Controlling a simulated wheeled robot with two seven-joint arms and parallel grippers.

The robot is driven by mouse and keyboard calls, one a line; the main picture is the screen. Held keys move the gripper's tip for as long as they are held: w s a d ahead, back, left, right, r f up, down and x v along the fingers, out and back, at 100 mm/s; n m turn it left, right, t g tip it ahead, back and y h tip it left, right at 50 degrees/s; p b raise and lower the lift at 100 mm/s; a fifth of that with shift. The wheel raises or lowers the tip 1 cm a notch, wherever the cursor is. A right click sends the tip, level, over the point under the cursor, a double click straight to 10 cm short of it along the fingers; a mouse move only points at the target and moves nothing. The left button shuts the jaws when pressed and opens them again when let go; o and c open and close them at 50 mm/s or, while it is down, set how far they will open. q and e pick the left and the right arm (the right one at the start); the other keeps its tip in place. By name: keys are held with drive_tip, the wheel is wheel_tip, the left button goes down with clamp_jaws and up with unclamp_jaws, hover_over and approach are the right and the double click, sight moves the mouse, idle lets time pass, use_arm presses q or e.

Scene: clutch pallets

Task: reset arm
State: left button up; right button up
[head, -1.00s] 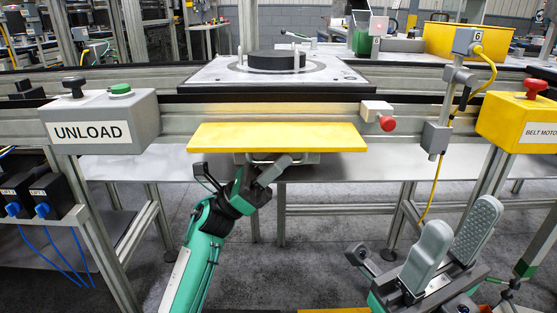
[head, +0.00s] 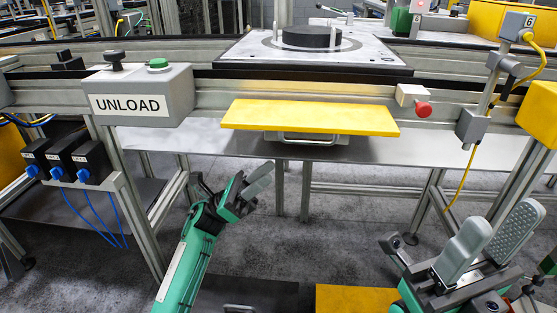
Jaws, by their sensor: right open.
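My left gripper (head: 258,180) is below the yellow plate (head: 310,116), apart from it in the picture, with bare floor around it. Its grey fingers overlap from this side, so I cannot tell whether they are open or shut. My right gripper (head: 489,243) is at the lower right. Its two grey fingers stand apart with nothing between them, so it is open and empty. The yellow plate sits at the conveyor's front, with a metal handle under it.
A grey UNLOAD box (head: 140,95) with black and green buttons is on the left. A red knob (head: 423,109) and a sensor post (head: 489,95) are on the right. A dark round disc (head: 312,37) sits on a pallet (head: 265,55) behind. A yellow surface (head: 355,300) is low in front.

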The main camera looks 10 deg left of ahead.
use_arm(q)
drive_tip(key=shift+a+f, duration=0.35)
